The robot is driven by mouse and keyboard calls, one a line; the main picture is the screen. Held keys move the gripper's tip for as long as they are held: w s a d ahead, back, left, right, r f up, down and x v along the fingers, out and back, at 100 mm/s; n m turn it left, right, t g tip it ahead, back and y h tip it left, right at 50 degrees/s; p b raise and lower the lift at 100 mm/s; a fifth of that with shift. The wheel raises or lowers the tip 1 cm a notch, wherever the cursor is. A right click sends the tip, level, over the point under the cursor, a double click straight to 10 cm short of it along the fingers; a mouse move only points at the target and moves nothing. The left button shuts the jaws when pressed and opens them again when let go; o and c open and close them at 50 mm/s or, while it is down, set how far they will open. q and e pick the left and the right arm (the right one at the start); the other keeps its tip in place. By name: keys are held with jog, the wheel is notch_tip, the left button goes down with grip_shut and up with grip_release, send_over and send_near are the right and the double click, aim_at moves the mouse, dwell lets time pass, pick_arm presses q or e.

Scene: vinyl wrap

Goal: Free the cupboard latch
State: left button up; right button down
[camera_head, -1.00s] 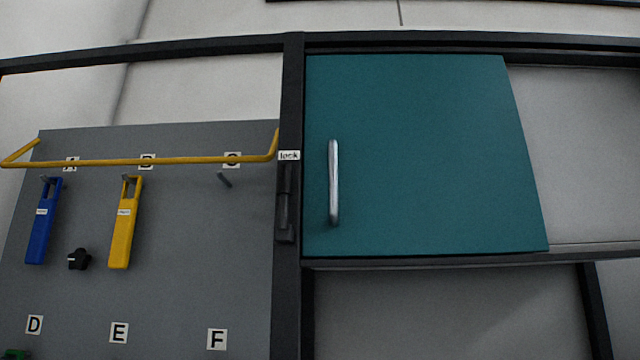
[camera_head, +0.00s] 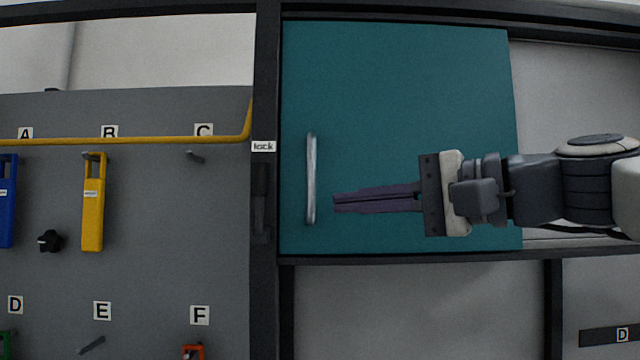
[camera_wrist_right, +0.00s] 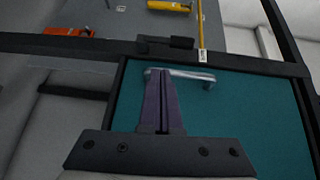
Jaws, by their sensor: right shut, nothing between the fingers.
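The teal cupboard door (camera_head: 400,90) has a vertical silver handle (camera_head: 311,178) near its left edge. The dark latch (camera_head: 261,203) sits on the black post left of the door, under a "lock" label (camera_head: 263,147). My right gripper (camera_head: 334,203) is shut and empty, in front of the door, with its tips just right of the handle in the head view. In the right wrist view the closed fingers (camera_wrist_right: 160,75) point toward the handle (camera_wrist_right: 190,75), with the latch (camera_wrist_right: 168,43) beyond them. I cannot tell whether the fingertips touch the handle. My left gripper is not in view.
A grey pegboard (camera_head: 150,220) left of the post carries lettered pegs, a blue tag (camera_head: 7,205), a yellow tag (camera_head: 93,205) and a black knob (camera_head: 49,241). A yellow rail (camera_head: 150,140) crosses in front of it. Below the door is an open grey compartment (camera_head: 420,310).

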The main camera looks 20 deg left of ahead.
jog(key=r, duration=0.3)
jog(key=shift+s+d+r+y, duration=0.1)
jog(key=shift+s+d+y, duration=0.15)
jog(key=shift+y, duration=0.15)
jog(key=p, duration=0.5)
send_near(259, 196)
jog(key=w+a+r, duration=0.1)
jog(key=w+a, duration=0.1)
jog(key=a, duration=0.1)
jog(key=w+a+r, duration=0.1)
jog(key=w, duration=0.1)
jog(key=shift+a+r, duration=0.25)
jog(key=shift+r, duration=0.05)
jog(key=shift+w+a+f, duration=0.15)
jog(key=shift+w+a, duration=0.05)
jog(key=shift+a, duration=0.3)
jog(key=shift+s+a, duration=0.1)
jog(key=shift+a, duration=0.15)
